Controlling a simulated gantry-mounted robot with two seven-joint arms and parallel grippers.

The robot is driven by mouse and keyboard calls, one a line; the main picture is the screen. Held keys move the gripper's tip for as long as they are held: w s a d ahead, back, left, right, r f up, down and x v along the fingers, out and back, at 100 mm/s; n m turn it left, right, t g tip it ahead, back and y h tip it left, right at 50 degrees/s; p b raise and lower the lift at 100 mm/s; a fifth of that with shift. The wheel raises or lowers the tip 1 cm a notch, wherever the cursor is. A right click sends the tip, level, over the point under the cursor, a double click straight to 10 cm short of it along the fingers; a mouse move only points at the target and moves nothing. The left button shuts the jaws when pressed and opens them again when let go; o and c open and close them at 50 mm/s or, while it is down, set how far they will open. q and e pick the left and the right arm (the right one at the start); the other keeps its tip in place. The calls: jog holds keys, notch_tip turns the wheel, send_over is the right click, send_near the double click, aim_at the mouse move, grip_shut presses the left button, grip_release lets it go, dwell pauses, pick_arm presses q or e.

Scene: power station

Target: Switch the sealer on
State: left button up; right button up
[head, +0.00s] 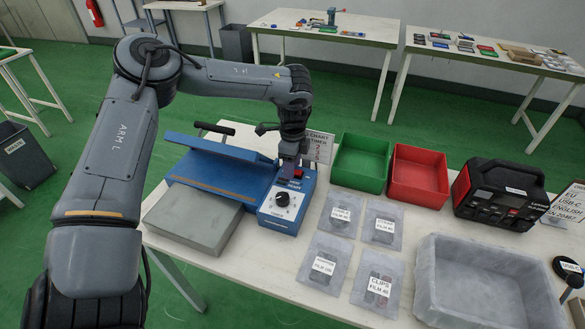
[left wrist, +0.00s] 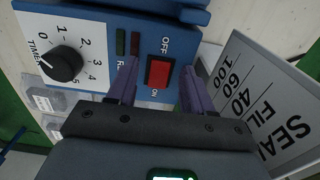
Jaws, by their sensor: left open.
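The blue sealer (head: 215,170) stands on the white table, with a control box at its right end. Its dark timer dial (head: 283,199) points near 0 in the left wrist view (left wrist: 62,64). The red rocker switch (left wrist: 159,73) sits between an OFF mark above and an ON mark below; I cannot tell which way it is tipped. Two small indicators (left wrist: 128,43) beside it look dark. My left gripper (head: 291,170) is open over the control box. Its purple fingers are on either side of the switch in the left wrist view, apparently clear of it. My right gripper is out of view.
A grey slab (head: 192,216) lies before the sealer. A settings sign (left wrist: 262,105) stands close to the gripper's right. Green (head: 361,163) and red (head: 418,174) bins, labelled bags (head: 341,214), a grey tray (head: 485,282) and a black-red power unit (head: 499,193) fill the table's right.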

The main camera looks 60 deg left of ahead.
pick_arm(q)
jog(key=shift+f, duration=0.35)
grip_shut()
jog(key=g+y, duration=0.1)
jog(key=g+y+b, duration=0.1)
jog(key=shift+w+d+y, duration=0.35)
jog(key=shift+w+y, duration=0.05)
jog(key=shift+w+d+r+g+y, duration=0.1)
jog(key=shift+d+g+y, duration=0.05)
jog(key=shift+g+y, duration=0.55)
grip_release()
